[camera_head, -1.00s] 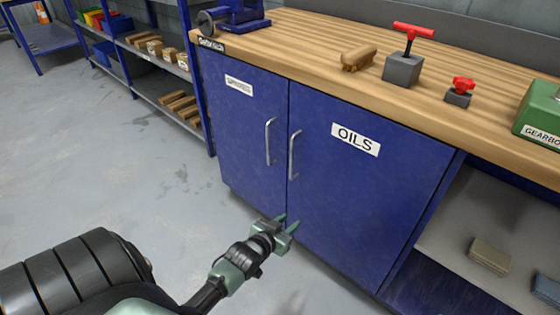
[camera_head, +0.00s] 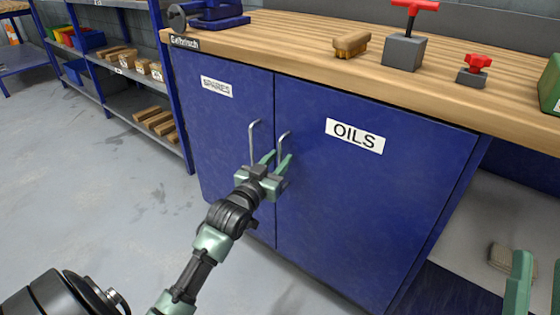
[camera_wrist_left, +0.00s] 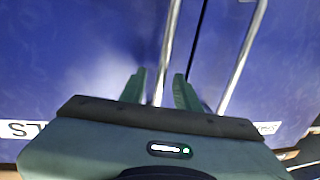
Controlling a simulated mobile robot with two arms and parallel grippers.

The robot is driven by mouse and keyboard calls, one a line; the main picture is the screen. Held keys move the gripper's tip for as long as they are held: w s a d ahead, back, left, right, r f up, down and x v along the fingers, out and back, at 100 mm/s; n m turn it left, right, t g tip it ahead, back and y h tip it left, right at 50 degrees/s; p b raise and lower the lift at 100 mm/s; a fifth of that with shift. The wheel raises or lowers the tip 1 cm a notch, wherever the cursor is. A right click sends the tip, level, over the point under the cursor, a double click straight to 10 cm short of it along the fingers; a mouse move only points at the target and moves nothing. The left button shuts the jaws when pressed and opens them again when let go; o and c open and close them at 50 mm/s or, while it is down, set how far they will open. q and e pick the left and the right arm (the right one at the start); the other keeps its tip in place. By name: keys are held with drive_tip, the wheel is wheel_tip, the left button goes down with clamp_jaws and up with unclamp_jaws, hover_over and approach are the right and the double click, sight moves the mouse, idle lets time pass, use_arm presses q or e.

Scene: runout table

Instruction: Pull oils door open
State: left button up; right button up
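The blue oils door (camera_head: 365,205) is shut, with a white OILS label (camera_head: 355,136) and a vertical metal handle (camera_head: 281,150) near its left edge. My left gripper (camera_head: 277,161) is at that handle, its green fingers apart. In the left wrist view, which is turned over, the oils handle (camera_wrist_left: 168,50) runs down between the two fingertips (camera_wrist_left: 160,82), with gaps showing on both sides. Whether the fingers reach past the bar is unclear. My right gripper (camera_head: 539,270) is partly in view at the lower right edge, its fingers apart and empty.
The shut spares door (camera_head: 225,130) is just left, its handle (camera_head: 252,143) close beside my left gripper; it also shows in the wrist view (camera_wrist_left: 242,58). The wooden worktop (camera_head: 300,50) overhangs the doors. An open shelf bay is at right. Grey floor (camera_head: 120,200) is free at left.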

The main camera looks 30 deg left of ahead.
use_arm(q)
drive_tip(key=shift+w, duration=0.55)
clamp_jaws()
idle(1.1)
